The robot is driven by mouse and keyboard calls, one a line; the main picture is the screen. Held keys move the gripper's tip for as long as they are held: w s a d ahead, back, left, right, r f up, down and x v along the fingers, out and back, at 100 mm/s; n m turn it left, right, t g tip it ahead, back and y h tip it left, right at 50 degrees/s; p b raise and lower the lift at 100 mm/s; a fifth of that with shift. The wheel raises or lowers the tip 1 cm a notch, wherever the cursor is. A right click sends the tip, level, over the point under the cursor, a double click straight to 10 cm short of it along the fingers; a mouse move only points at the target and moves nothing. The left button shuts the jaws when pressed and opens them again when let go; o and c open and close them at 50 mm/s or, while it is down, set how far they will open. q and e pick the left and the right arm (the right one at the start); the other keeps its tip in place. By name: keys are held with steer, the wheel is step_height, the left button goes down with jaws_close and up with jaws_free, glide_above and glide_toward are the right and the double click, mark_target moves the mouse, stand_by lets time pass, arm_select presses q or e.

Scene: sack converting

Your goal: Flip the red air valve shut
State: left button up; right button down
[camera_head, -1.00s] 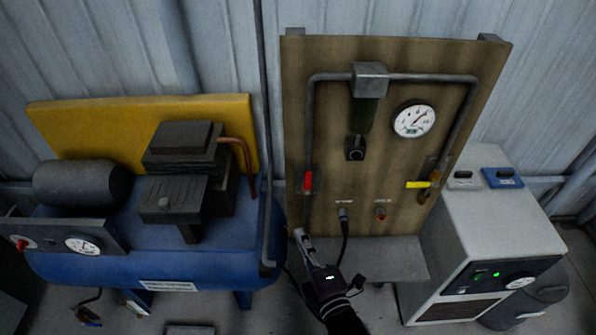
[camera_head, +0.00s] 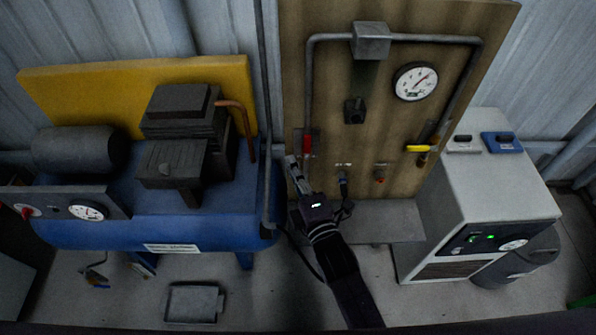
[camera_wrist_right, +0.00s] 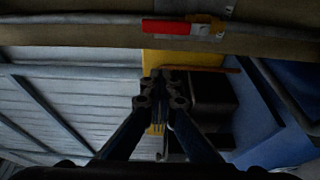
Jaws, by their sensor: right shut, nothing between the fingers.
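The red air valve (camera_head: 307,145) is a red lever on the pipe at the left side of the brown upright board (camera_head: 385,120). Its lever stands upright, in line with the pipe. It also shows in the right wrist view as a red bar (camera_wrist_right: 177,28) near the top. My right gripper (camera_head: 292,161) is shut and empty, just below and to the left of the lever. In the right wrist view its closed fingertips (camera_wrist_right: 167,75) sit apart from the red bar in the picture. Whether they touch the board cannot be told. My left gripper is not in view.
A yellow-handled valve (camera_head: 418,148) and a pressure gauge (camera_head: 416,82) are on the board's right. A blue compressor tank (camera_head: 160,220) stands left. A grey cabinet (camera_head: 500,185) stands right.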

mark_target(307, 144)
steer(key=w, duration=0.1)
steer(key=w+d+p, duration=0.1)
steer(key=w, duration=0.1)
steer(key=w+d+p, duration=0.1)
steer(key=w, duration=0.1)
steer(key=shift+d, duration=0.15)
steer(key=shift+s+d, duration=0.1)
steer(key=shift+d, duration=0.1)
stand_by(0.3)
